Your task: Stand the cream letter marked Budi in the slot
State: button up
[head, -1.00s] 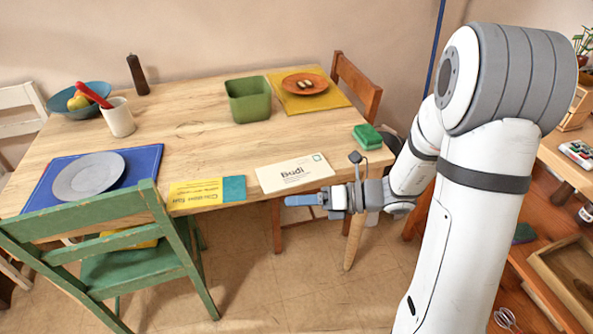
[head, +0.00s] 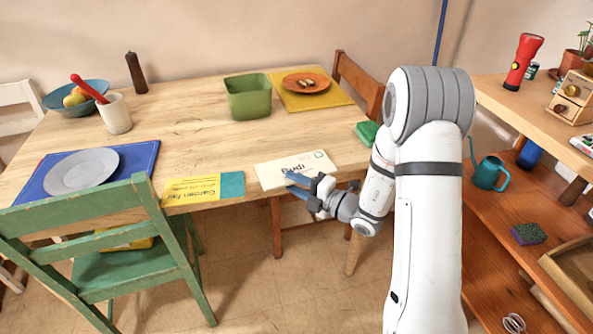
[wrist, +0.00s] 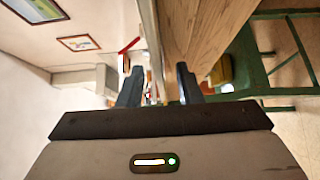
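The cream letter (head: 280,172) marked Budi lies flat at the front edge of the wooden table, with a small stamp mark at its right end. My gripper (head: 296,186) is at the letter's front edge, its blue-grey fingers overlapping the lower part of the writing in the head view. In the wrist view the two fingers (wrist: 159,88) stand apart, with the tabletop edge seen almost edge-on beyond them. I cannot tell whether the letter lies between them. I cannot make out a letter slot in either view.
A yellow and teal Garden Fair leaflet (head: 195,189) lies left of the letter. A green chair (head: 110,225) stands at the front left. Shelves (head: 500,215) stand at right.

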jog(key=shift+w+a, duration=0.25)
jog(key=shift+a, duration=0.1)
jog(key=shift+c, duration=0.2)
grip_shut()
